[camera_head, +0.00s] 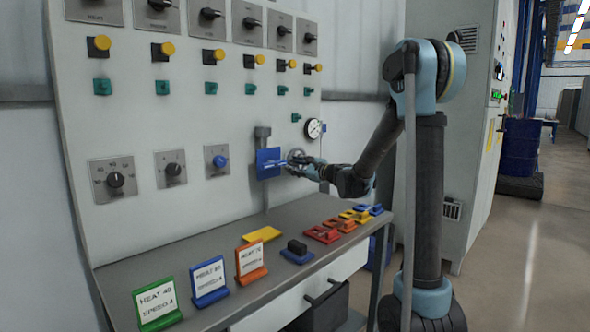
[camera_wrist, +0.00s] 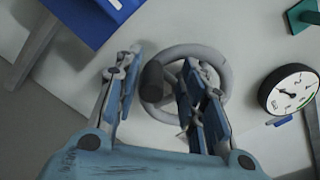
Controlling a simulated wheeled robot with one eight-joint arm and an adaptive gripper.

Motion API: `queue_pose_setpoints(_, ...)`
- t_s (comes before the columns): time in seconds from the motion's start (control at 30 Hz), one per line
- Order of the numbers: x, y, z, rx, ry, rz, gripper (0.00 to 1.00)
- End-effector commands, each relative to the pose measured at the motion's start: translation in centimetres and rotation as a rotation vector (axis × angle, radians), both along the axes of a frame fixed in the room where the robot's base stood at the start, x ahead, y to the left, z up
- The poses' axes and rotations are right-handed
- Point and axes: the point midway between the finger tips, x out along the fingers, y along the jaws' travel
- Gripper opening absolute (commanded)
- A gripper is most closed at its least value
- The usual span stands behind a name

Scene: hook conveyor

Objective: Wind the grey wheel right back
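The grey wheel (camera_wrist: 218,62) is a round handwheel on the upright panel. It has a dark knob (camera_wrist: 152,82) standing out at its left side in the wrist view. In the head view the wheel (camera_head: 297,154) is small and partly hidden by my gripper (camera_head: 298,163). My gripper (camera_wrist: 158,88) is open in front of the wheel, one finger left of the knob and the other over the wheel's middle. The knob shows between the fingers. I cannot tell whether either finger touches it.
A blue box (camera_head: 268,162) sits left of the wheel, and a round gauge (camera_wrist: 290,90) right of it. A grey shelf (camera_head: 225,293) below carries colored sign cards (camera_head: 209,281) and several small blocks. Dials and buttons cover the panel (camera_head: 135,130).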

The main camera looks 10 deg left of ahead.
Motion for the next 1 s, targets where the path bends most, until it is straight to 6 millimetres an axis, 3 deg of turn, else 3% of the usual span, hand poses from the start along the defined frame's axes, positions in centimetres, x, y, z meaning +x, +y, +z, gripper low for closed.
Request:
queue_pose_setpoints(0.33,-0.8,-0.7,0.0,0.0,0.0,0.004,0.37)
queue_pose_setpoints(0.8,-5.7,-7.4,-0.1,-0.001,0.0,-0.001,0.37)
queue_pose_setpoints(1.0,-6.9,-9.0,-0.2,0.0,0.002,0.002,0.37)
